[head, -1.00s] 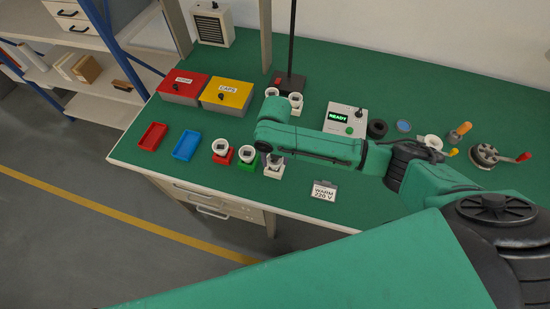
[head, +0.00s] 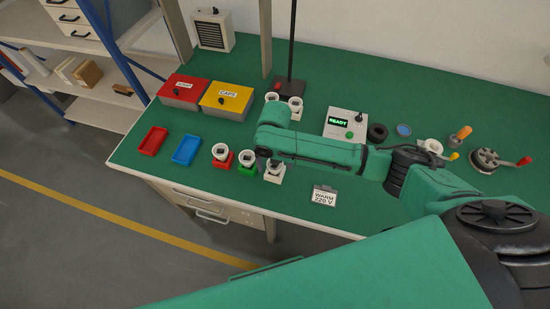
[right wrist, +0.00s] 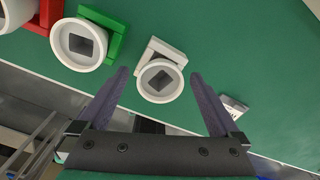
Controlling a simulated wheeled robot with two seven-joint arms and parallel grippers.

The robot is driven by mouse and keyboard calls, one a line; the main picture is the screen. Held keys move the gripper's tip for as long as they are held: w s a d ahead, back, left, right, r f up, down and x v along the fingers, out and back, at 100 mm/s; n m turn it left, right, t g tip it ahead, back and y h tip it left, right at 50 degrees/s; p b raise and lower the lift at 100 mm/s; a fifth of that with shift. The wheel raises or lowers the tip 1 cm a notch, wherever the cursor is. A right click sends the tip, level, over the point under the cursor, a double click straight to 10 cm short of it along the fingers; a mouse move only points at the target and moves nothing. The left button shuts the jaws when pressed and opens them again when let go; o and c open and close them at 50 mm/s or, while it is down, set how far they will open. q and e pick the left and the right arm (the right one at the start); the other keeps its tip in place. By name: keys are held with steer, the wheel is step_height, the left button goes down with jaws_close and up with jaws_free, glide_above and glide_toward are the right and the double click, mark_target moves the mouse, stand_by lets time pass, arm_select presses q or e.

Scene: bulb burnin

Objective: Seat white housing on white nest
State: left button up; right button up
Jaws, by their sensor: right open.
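A white housing (right wrist: 160,80), a round cup with a dark square opening, stands at the white nest (right wrist: 161,48). In the head view this housing (head: 275,165) shows at the nest (head: 272,178), right of the green nest (head: 247,170). It looks roughly upright; I cannot tell whether it is fully down. My right gripper (right wrist: 159,73) is open, its two dark fingers spread on either side of the housing with visible gaps. In the head view most of that gripper is hidden behind my arm. My left gripper is not in view.
Other housings sit on the green nest and the red nest (head: 222,163) close by on the left. Red (head: 152,140) and blue (head: 186,148) trays lie further left. A "WARM 220 V" sign (head: 324,195) stands to the right near the front edge.

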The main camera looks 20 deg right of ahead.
step_height(320, 180, up, 14)
steer(key=b, duration=0.1)
steer(key=shift+r, duration=0.2)
